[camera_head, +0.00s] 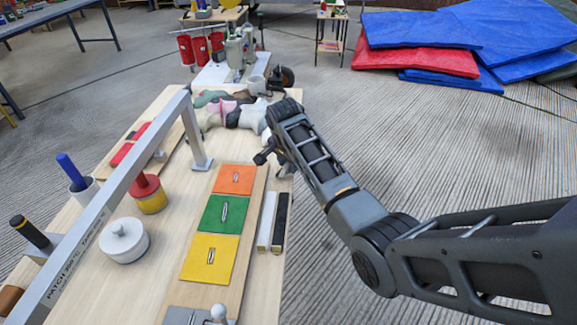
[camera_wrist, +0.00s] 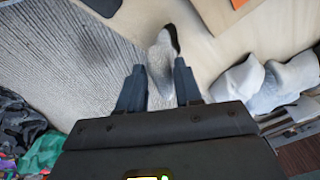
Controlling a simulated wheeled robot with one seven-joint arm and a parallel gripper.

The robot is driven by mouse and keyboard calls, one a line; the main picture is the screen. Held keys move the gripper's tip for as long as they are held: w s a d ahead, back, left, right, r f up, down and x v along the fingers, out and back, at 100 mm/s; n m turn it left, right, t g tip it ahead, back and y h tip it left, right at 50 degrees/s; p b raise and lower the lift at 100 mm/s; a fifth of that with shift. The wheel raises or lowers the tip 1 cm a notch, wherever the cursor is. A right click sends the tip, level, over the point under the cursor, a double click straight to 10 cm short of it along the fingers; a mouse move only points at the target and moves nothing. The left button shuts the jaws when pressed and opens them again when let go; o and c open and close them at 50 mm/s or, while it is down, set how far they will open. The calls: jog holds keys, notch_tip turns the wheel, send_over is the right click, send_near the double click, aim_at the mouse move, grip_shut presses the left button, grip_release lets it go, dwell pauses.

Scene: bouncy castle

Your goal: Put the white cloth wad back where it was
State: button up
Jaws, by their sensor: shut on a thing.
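The white cloth wad (camera_wrist: 163,62) shows in the wrist view as a pale grey-white lump with a dark far edge. It sits between the two fingers of my gripper (camera_wrist: 160,80), which is shut on it. It appears over the edge of the wooden table (camera_wrist: 210,55); its height above the table is hard to tell. In the head view my gripper (camera_head: 265,156) is at the table's right edge, near the far end, and the wad is mostly hidden by the arm. Other cloth wads (camera_head: 232,112), white, grey, pink and green, lie in a cluster just beyond and left of it.
A metal gantry bar (camera_head: 125,190) spans the table's left side. A board with orange (camera_head: 235,172), green and yellow patches lies nearer. A white lidded pot (camera_head: 123,241) stands left. Several whitish wads (camera_wrist: 285,82) lie right in the wrist view. Striped floor (camera_head: 400,165) is open at right.

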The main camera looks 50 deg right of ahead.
jog(key=shift+f, duration=0.85)
jog(key=shift+f, duration=0.1)
jog(key=o, duration=0.9)
jog(key=shift+o, duration=0.2)
jog(key=v, duration=1.2)
